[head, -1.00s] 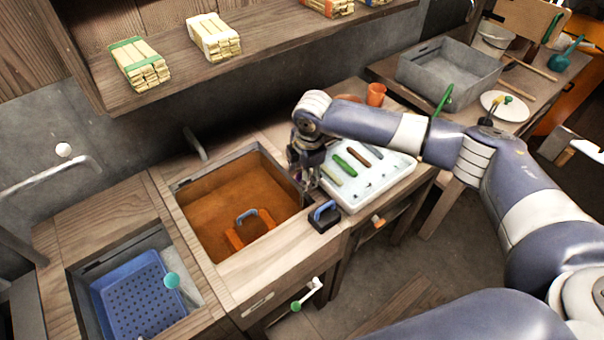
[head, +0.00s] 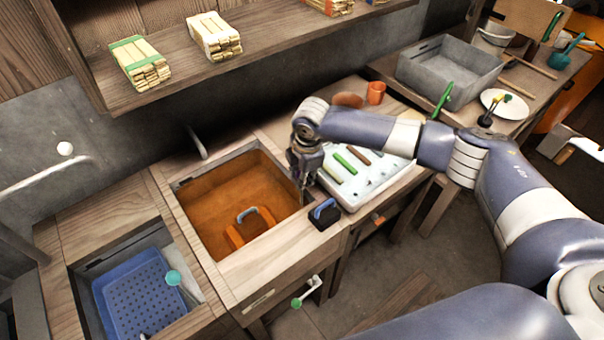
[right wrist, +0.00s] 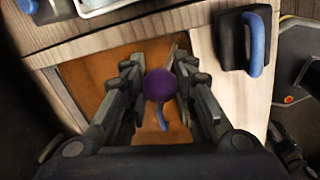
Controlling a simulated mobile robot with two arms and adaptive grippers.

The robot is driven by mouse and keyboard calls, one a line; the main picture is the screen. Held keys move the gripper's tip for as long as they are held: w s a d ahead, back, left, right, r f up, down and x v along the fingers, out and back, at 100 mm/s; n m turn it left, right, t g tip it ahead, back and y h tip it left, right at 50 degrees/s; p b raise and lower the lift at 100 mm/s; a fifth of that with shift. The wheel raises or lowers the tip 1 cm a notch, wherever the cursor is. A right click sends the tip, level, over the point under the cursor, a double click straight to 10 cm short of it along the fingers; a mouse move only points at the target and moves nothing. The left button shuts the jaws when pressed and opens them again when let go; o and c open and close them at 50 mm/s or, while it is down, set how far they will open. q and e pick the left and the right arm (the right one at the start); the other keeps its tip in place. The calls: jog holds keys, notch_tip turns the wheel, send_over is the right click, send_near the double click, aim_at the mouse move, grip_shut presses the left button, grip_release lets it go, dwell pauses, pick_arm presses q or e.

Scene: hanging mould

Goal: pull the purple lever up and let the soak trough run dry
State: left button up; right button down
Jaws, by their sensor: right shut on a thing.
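The soak trough (head: 178,197) is a sunken basin with an orange-brown inside, set in the wooden bench. An orange piece with a blue handle (head: 247,213) sits in it. My right gripper (head: 303,190) is at the trough's right edge. In the right wrist view, the purple lever's round knob (right wrist: 160,85) is between the fingers of my right gripper (right wrist: 160,92), which is shut on it. The lever's shaft is mostly hidden by the gripper and knob. My left gripper is not in view.
A black block with a blue handle (head: 324,213) stands close beside my right gripper. A white tray (head: 352,197) with coloured sticks is to the right. A blue perforated basket (head: 135,297) sits in the left basin. A shelf (head: 180,85) overhangs the back.

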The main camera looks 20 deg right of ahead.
notch_tip(320, 180, up, 4)
jog(key=p, duration=0.3)
jog(key=shift+r, duration=0.2)
jog(key=shift+w, duration=0.2)
jog(key=c, duration=1.3)
grip_release()
jog(key=shift+s, duration=0.25)
jog(key=shift+r, duration=0.1)
jog(key=r, duration=0.4)
jog(key=s+r, duration=0.1)
jog(key=r, duration=0.2)
jog(key=s+r, duration=0.1)
jog(key=r, duration=0.3)
jog(key=shift+s+d+r, duration=0.15)
jog(key=shift+r, duration=0.2)
